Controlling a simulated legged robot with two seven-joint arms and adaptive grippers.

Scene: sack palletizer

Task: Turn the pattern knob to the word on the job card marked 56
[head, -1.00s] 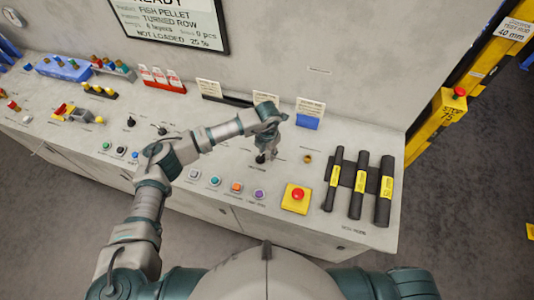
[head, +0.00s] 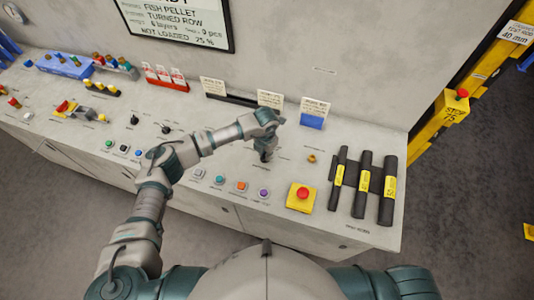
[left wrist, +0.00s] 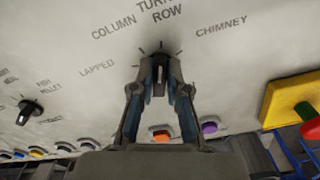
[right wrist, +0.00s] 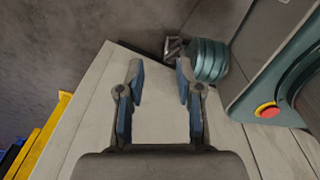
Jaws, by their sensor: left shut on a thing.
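The pattern knob (left wrist: 159,58) is dark and sits on the grey panel, ringed by tick marks and the words COLUMN, LAPPED, TURNED ROW and CHIMNEY. My left gripper (left wrist: 160,72) is shut on it, one finger on each side. In the head view my left gripper (head: 266,150) hides most of the knob. I cannot tell its exact pointing; the screen (head: 178,22) reads FISH PELLET, TURNED ROW. Job cards stand at the back: left (head: 213,87), middle (head: 270,99) and right (head: 314,106); their print is too small to read. My right gripper (right wrist: 160,75) is open and empty.
A row of coloured buttons (head: 240,187) and a red stop button on a yellow box (head: 302,195) lie in front of the knob. Black bars (head: 363,185) lie at right. Another dark knob (left wrist: 24,112) is left of the held one. A yellow post (head: 478,72) stands right.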

